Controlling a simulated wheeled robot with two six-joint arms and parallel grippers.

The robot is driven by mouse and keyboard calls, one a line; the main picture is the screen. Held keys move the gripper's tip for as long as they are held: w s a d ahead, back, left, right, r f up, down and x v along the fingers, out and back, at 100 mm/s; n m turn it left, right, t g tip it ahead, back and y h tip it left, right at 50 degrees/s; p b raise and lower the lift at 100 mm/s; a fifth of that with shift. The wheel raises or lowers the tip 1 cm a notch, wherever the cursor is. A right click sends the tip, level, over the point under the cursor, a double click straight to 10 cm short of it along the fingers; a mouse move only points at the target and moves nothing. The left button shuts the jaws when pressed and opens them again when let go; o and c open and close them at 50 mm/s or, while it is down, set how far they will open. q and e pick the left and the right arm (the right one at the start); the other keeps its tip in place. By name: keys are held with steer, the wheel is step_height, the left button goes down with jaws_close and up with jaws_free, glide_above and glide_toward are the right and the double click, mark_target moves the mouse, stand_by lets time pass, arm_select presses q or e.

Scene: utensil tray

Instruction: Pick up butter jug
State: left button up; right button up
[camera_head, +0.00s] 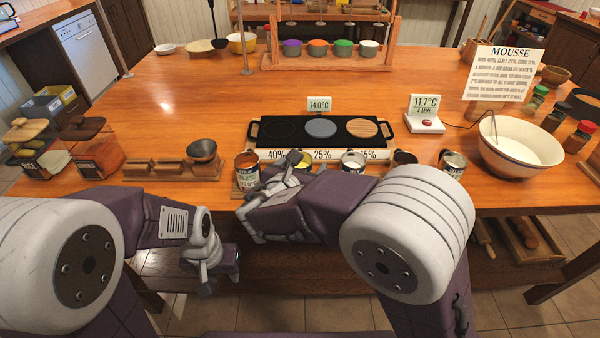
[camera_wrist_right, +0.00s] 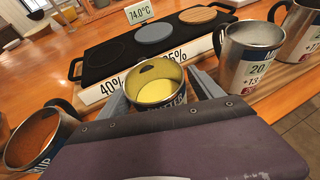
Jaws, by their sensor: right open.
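The butter jug (camera_wrist_right: 157,92) is a metal cup with yellow contents and a dark label reading partly "BUTTER" in the right wrist view. In the head view only part of its yellow top (camera_head: 304,160) shows; my right gripper and arm hide the rest. My right gripper (camera_wrist_right: 160,98) is open, with one finger on each side of the jug. I cannot tell whether the fingers touch it. My left gripper (camera_head: 208,265) hangs in front of the table's front edge, away from the jug, and its jaws are not clear.
A syrup-like brown jug (camera_wrist_right: 35,137) stands left of the butter jug, and a metal jug (camera_wrist_right: 247,65) stands right. Behind is a black hot plate (camera_head: 278,129) with a label strip. A white bowl (camera_head: 510,160) stands at the right.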

steer(key=shift+w+d+f, duration=0.15)
steer(key=shift+w+f, duration=0.05)
steer(key=shift+w, duration=0.3)
steer(key=shift+s, duration=0.15)
steer(key=shift+c, duration=1.2)
jaws_close()
steer(key=shift+r, duration=0.15)
steer(key=shift+r, duration=0.3)
steer(key=r, duration=0.1)
steer(key=r+p, duration=0.1)
steer(key=r, duration=0.2)
steer(key=shift+d+p, duration=0.25)
steer(key=shift+p, duration=0.1)
steer(key=s+d+r+p, duration=0.1)
steer(key=s+d+r, duration=0.3)
steer(key=d, duration=0.6)
step_height(320, 180, up, 2)
steer(key=shift+s+d+r, duration=0.1)
steer(key=shift+s+d, duration=0.05)
steer(key=shift+d, duration=0.05)
